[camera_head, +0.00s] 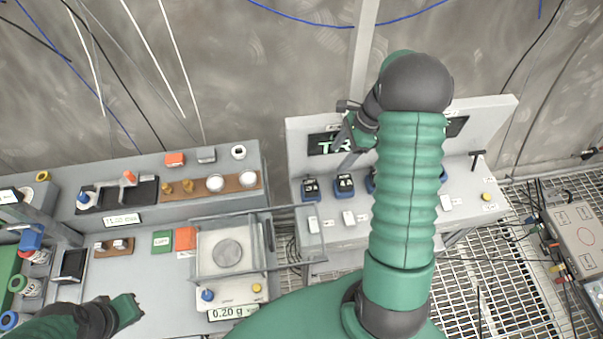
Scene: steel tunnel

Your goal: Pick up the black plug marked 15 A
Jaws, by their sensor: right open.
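Several dark plugs with pale markings stand in a row on the light grey console. One plug (310,188) is at the left and another plug (345,184) is beside it. Two more are partly hidden behind my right arm. The markings are too small to read surely, so I cannot tell which plug is marked 15 A. My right gripper (350,140) is open and empty, in front of the console's upright panel (300,135), above the plugs and apart from them. My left gripper (127,308) is low at the left, over the grey bench; its jaw gap does not show clearly.
A balance (228,282) with a clear-walled enclosure stands left of the console, its display reading 0.20 g. Metal grating and a cabled grey box (580,235) lie further right.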

